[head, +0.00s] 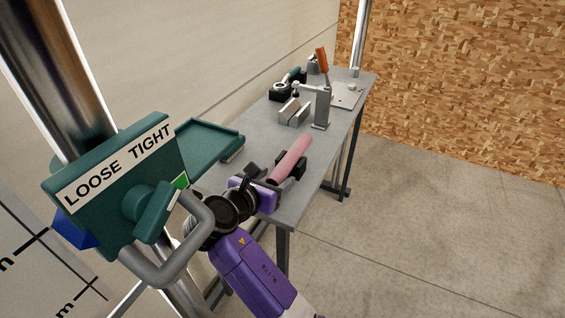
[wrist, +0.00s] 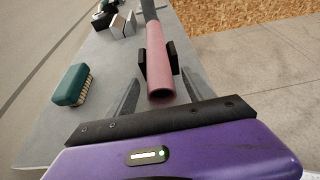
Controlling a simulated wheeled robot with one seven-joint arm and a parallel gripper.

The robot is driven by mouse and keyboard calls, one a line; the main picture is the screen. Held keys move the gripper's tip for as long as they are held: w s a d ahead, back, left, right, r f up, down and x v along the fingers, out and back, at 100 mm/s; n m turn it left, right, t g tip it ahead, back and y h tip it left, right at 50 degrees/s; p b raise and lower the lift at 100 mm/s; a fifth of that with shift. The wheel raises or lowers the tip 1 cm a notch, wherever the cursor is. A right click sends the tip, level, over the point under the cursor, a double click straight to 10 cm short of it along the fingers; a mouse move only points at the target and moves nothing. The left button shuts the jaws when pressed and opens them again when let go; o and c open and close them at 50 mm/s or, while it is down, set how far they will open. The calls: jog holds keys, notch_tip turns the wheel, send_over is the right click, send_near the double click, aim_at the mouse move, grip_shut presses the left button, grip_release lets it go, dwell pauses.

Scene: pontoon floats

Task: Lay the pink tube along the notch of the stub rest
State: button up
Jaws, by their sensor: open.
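The pink tube (head: 291,158) shows at the near part of the grey table, pointing away from me. In the wrist view the tube (wrist: 157,65) has its open round end toward my palm.
A lever clamp with an orange handle (head: 321,60) stands right of the grey block. A green brush (wrist: 72,85) lies left of the tube. A green tray (head: 205,143) and a LOOSE TIGHT panel (head: 118,170) stand at left. Bare tabletop lies between tube and block.

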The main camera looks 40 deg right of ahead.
notch_tip(320, 180, up, 5)
jog(key=shift+w+f, duration=0.1)
jog(key=shift+f+b, duration=0.45)
jog(key=shift+b, duration=1.5)
jog(key=b, duration=0.2)
jog(key=shift+r+b, duration=0.15)
jog(key=shift+b, duration=0.15)
